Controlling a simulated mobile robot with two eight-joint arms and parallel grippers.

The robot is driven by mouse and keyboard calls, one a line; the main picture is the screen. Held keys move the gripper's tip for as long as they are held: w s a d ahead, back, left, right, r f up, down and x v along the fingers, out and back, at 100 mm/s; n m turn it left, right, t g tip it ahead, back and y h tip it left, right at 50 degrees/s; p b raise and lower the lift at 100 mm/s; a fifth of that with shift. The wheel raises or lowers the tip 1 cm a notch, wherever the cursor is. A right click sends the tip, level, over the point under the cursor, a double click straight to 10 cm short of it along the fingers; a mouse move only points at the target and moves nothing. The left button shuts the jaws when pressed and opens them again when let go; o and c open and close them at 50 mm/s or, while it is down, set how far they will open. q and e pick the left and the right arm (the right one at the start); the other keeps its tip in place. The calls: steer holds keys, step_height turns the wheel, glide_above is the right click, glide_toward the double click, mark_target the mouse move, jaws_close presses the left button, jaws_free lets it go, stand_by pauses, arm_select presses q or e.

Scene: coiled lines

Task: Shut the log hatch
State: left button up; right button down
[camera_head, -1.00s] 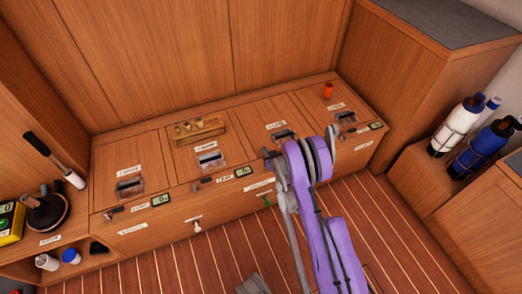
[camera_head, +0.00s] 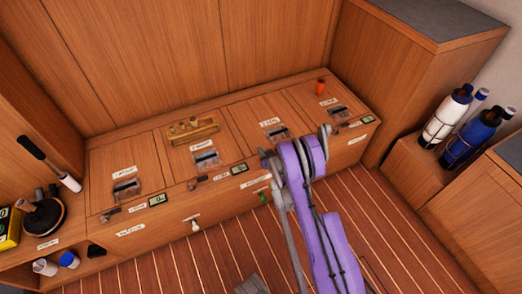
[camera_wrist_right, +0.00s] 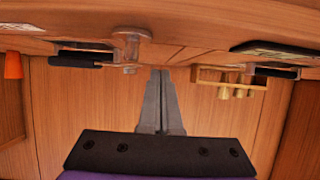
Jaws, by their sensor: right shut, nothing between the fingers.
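A wooden bench holds several hatch lids in a row, each with a label and a dark recessed pull: far left (camera_head: 120,180), second (camera_head: 197,154), third (camera_head: 262,120) and far right (camera_head: 308,96). The labels are too small to read, so I cannot tell which is the log hatch. The lids look down and level. My right gripper (camera_head: 326,132) is by the bench's front edge, near the right lids, partly hidden behind my purple arm. In the right wrist view its grey fingers (camera_wrist_right: 159,82) are together and empty. My left gripper is not in view.
A wooden rack (camera_head: 193,130) stands on the second lid, an orange cup (camera_head: 321,86) on the far right one. Latches and small displays (camera_head: 158,199) line the front edge. Strapped bottles (camera_head: 447,115) stand at right. The striped floor (camera_head: 180,260) is mostly clear.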

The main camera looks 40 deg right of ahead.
steer(key=v, duration=0.5)
steer(key=shift+s+r+p, duration=0.2)
steer(key=shift+s+p, duration=0.15)
steer(key=shift+b+v, duration=2.15)
steer(key=shift+b, duration=0.35)
